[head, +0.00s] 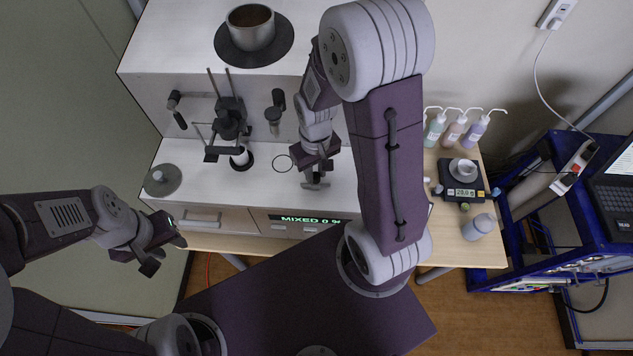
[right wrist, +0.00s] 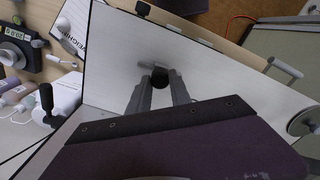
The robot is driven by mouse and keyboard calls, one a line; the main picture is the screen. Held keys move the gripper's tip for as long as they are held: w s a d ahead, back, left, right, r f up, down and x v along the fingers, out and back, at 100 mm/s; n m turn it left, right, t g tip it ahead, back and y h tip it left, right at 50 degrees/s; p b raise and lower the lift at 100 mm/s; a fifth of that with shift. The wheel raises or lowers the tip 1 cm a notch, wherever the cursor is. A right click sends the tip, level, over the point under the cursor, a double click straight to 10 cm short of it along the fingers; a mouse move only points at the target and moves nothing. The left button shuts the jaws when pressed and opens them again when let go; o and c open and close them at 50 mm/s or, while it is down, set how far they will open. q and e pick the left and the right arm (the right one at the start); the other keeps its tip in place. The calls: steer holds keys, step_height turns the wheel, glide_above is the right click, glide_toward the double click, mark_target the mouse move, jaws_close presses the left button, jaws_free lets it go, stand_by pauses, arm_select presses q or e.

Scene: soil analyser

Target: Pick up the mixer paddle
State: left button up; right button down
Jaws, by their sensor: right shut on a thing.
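In the head view my right gripper (head: 316,176) is over the white bench top, right of a thin dark ring marking. It is shut on the mixer paddle, whose grey crossbar (head: 314,186) shows just below the fingers. Whether the paddle touches the bench top I cannot tell. My left gripper (head: 166,256) is at the left, in front of the bench edge, with its fingers apart and empty.
A metal pot (head: 251,31) stands on the upper shelf. A dark stand with rods (head: 229,120) is left of my right gripper. A display (head: 308,219) reads "MIXED 0 %". A scale (head: 463,183), pump bottles and a grey jar (head: 479,227) are at the right.

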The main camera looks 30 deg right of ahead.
mark_target(315, 175)
steer(key=shift+r, duration=0.1)
step_height(315, 175, up, 6)
steer(key=p, duration=0.6)
steer(key=shift+r, duration=0.1)
steer(key=shift+f, duration=0.2)
